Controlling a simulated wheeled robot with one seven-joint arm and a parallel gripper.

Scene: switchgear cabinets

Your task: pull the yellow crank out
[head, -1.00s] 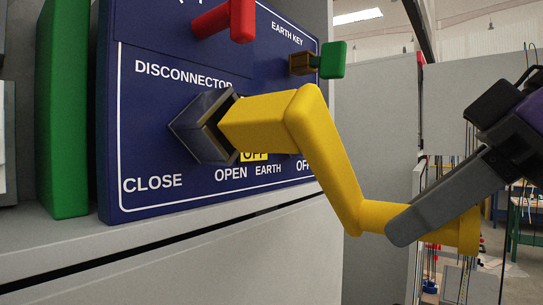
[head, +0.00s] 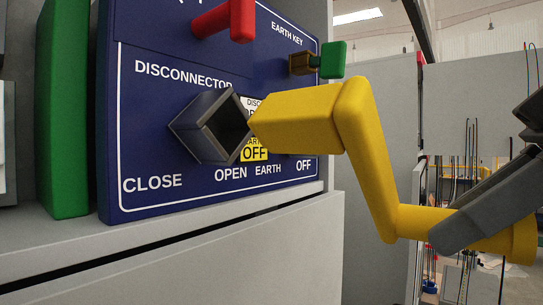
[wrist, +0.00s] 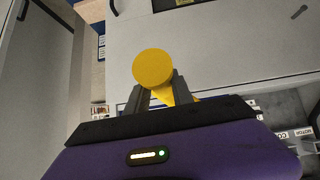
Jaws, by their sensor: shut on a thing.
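The yellow crank (head: 372,150) is in the middle of the head view. Its thick inner end is at the mouth of the dark square socket (head: 205,127) on the blue panel. The socket's opening shows dark and hollow, and the crank's end appears to be outside it, to the right. My gripper (head: 470,222) is shut on the crank's handle at the lower right. In the wrist view the handle's round yellow end (wrist: 153,69) shows between the two grey fingers of my gripper (wrist: 158,92).
The blue panel (head: 160,165) carries a red handle (head: 228,20) above the socket and a green key (head: 333,60) at upper right. A green upright block (head: 65,110) stands at left. Below the panel is a grey cabinet ledge (head: 230,235). The space right of the panel is open.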

